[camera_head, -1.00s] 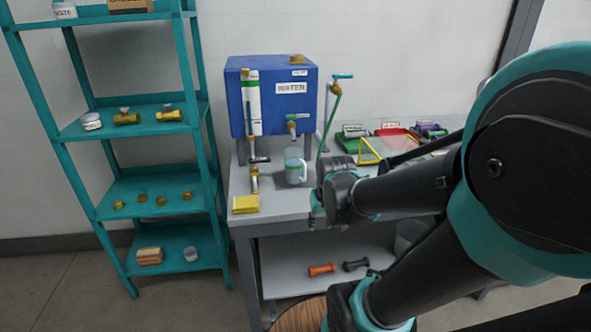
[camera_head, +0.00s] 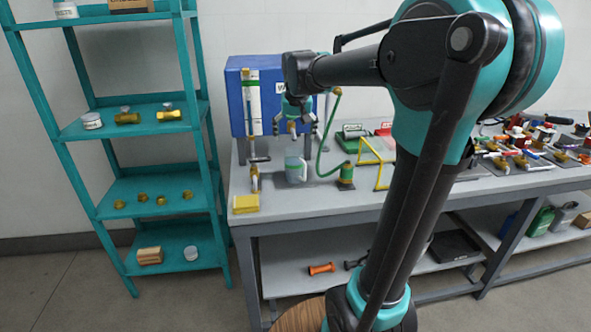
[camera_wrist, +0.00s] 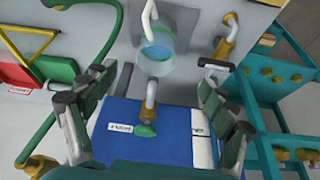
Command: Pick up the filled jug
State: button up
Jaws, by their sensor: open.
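The jug (camera_head: 294,170) stands on the workbench in front of the blue water tank (camera_head: 237,100). It is clear with a pale handle and a green band. In the wrist view the jug (camera_wrist: 157,52) is seen from above with blue water in it, under or near the tank's brass tap (camera_wrist: 151,92). My gripper (camera_head: 296,122) is above the jug in the head view, pointing down and apart from it. In the wrist view its two fingers (camera_wrist: 155,108) are spread wide with nothing between them.
A green hose on a brass fitting (camera_head: 345,175) rises right of the jug. A yellow frame (camera_head: 377,162) stands further right. A teal shelf (camera_head: 160,190) stands left of the bench.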

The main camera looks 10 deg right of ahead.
aim_at(294, 157)
jog(key=x, duration=1.2)
jog(key=shift+d+f, duration=0.15)
jog(key=shift+d, duration=0.1)
jog(key=c, duration=1.7)
jog(key=shift+r, duration=0.2)
